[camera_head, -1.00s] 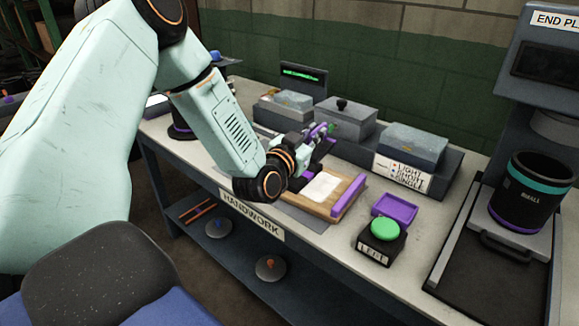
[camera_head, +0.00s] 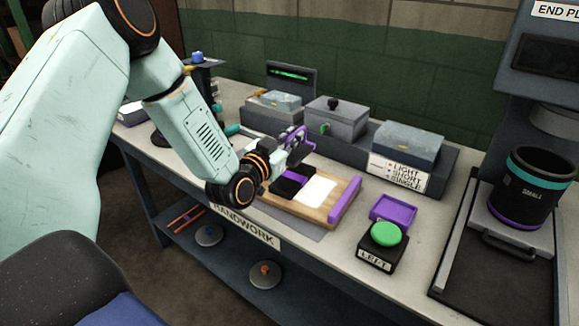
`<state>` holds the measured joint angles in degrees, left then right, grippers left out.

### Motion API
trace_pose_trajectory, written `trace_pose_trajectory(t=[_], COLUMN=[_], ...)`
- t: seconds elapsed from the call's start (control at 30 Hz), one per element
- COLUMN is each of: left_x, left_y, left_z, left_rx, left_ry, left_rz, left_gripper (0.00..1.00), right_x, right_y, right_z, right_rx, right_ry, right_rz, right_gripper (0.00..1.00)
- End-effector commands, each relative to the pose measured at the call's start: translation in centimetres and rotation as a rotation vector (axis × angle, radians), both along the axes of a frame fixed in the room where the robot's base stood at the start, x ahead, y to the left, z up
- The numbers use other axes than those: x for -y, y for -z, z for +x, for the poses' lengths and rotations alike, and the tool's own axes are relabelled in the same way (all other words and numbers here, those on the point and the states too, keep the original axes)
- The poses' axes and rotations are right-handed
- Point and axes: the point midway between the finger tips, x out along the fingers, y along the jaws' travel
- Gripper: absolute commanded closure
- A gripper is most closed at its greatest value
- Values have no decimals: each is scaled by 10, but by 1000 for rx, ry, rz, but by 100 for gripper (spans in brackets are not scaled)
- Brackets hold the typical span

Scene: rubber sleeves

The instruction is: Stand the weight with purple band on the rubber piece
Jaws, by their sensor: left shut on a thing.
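My left gripper (camera_head: 292,150) is over the back left of the wooden board (camera_head: 268,208). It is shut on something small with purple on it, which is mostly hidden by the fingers. I cannot tell whether this is the weight with the purple band. A flat black piece (camera_head: 287,187) with a purple strip lies on the board just below the gripper and looks like the rubber piece. A white sheet (camera_head: 318,190) lies beside it. A purple bar (camera_head: 344,201) runs along the board's right edge. My right gripper is not in view.
Grey boxes (camera_head: 335,122) stand along the back of the bench, the right one behind a printed card (camera_head: 398,173). A purple tray (camera_head: 393,209) and a green button (camera_head: 385,233) are at the front right. A black pot (camera_head: 530,190) marked SMALL stands at far right.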

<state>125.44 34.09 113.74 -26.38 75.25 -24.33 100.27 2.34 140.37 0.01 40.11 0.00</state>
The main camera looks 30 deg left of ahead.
Motion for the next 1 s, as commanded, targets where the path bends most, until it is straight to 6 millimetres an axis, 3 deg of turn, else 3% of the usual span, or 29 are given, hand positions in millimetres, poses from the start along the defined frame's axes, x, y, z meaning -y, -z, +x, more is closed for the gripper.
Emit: trace_pose_trajectory(t=[0.1, 0.37, 0.6, 0.83, 0.87, 1.0], left_x=[-1, -3, -5, -7, -7, -6], left_y=[18, 31, 61, 62, 65, 65], left_z=[1, 1, 1, 1, 0, 0], left_rx=[6, 9, 8, 9, 1, 2], left_ry=[-2, -4, -5, -6, -6, -6], left_rz=[3, 2, 2, 1, 0, 0], left_gripper=[100, 100, 100, 100, 86, 74], right_x=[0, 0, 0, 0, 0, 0], right_y=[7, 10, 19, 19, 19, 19], right_z=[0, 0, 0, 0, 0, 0], right_rx=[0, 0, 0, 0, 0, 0], right_ry=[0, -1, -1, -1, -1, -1], right_rz=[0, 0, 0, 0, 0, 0], right_gripper=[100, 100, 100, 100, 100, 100])
